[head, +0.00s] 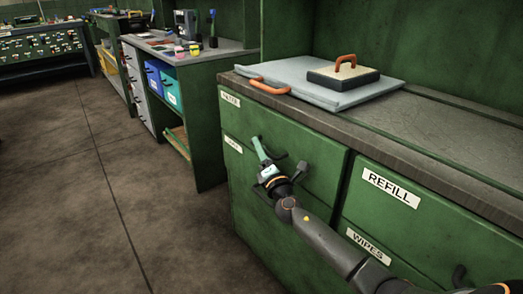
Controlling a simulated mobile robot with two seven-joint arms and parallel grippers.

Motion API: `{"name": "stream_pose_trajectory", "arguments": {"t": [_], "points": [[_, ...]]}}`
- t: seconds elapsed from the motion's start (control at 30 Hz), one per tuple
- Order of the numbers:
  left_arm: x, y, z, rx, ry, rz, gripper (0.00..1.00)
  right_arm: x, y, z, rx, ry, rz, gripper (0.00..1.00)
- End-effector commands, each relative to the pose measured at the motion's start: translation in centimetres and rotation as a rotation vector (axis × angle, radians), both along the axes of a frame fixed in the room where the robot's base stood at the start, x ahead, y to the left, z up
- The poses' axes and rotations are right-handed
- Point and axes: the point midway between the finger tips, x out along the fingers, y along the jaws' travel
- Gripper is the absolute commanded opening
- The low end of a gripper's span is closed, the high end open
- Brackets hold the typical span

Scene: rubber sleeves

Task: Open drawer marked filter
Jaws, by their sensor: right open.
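The green cabinet's left column has an upper drawer front (305,140) with a small white label (230,98) at its upper left; the label is hard to read but looks like FILTER. The drawer looks closed. A dark handle (302,167) shows in part beside my right gripper (267,152), which hides some of it. My right gripper is open, at the drawer front, with a teal finger pointing up and left. I cannot tell whether it touches the handle. My left gripper is not in view.
To the right are a drawer labelled REFILL (391,187) and one labelled WIPES (368,245). A second small label (233,144) is below the first. The floor (120,200) at left is clear.

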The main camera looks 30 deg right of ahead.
Motion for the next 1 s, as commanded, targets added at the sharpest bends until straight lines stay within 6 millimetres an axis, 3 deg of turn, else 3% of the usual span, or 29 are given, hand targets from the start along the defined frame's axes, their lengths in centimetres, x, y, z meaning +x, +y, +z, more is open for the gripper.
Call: {"name": "stream_pose_trajectory", "arguments": {"t": [0.1,0.53,1.0], "points": [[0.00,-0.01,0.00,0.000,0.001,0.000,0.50,-0.01,0.02,-0.01,0.000,0.000,0.000,0.47],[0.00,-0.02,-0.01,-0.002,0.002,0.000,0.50,-0.03,0.01,-0.02,0.000,0.000,0.000,0.00],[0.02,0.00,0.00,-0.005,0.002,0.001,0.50,-0.04,0.00,-0.04,0.000,0.000,0.000,0.00]]}}
